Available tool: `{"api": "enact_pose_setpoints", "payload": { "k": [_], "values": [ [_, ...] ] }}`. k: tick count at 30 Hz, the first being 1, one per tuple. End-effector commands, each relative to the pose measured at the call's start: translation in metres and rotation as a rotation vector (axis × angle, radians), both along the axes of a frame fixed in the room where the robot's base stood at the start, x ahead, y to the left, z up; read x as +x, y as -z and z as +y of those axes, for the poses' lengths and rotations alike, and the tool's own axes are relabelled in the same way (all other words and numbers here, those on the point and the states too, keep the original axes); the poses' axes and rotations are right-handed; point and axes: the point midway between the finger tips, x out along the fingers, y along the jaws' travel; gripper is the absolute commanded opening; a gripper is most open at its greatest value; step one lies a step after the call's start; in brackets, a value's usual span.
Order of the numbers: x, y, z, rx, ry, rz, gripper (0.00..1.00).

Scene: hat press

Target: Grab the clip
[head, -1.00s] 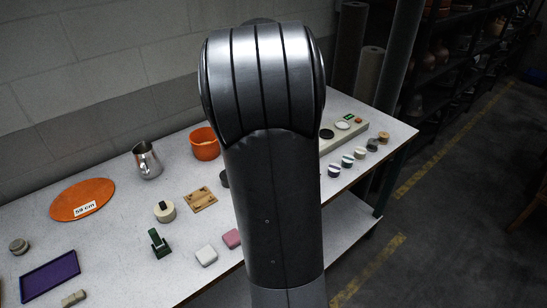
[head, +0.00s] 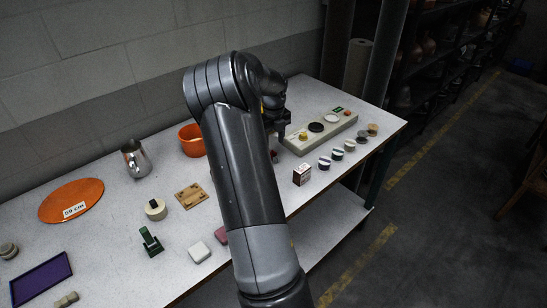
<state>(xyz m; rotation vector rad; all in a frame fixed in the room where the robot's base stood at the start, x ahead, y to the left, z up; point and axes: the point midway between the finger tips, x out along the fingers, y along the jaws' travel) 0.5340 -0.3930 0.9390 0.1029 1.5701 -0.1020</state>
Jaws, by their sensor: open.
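A small dark green object (head: 151,241), which looks like the clip, stands on the near left part of the table. My gripper (head: 277,132) is partly hidden behind my arm, above the right half of the table near the control box. It is open and well to the right of the green object. A small reddish thing (head: 274,156) shows below it, mostly hidden.
The white table (head: 110,265) also holds an orange disc (head: 72,200), a metal jug (head: 136,158), an orange bowl (head: 192,140), a wooden plate (head: 191,196), a white block (head: 199,252), a purple tray (head: 41,279), a small box (head: 302,174) and a control box (head: 320,131). Several striped cylinders line the right edge.

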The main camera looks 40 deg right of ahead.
Motion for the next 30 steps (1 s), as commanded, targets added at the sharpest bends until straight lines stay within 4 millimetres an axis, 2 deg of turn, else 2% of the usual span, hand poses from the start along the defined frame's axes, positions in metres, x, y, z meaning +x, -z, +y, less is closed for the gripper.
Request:
{"api": "enact_pose_setpoints", "payload": {
  "k": [5, 14, 21, 30],
  "values": [
    [0.0, 0.01, -0.001, 0.0, 0.0, -0.001, 0.47],
    [0.003, 0.051, -0.003, 0.0, 0.0, 0.0, 0.47],
    [0.004, 0.055, -0.003, 0.0, -0.001, -0.002, 0.47],
    [0.004, 0.055, -0.003, 0.0, -0.001, -0.002, 0.24]
  ]
}}
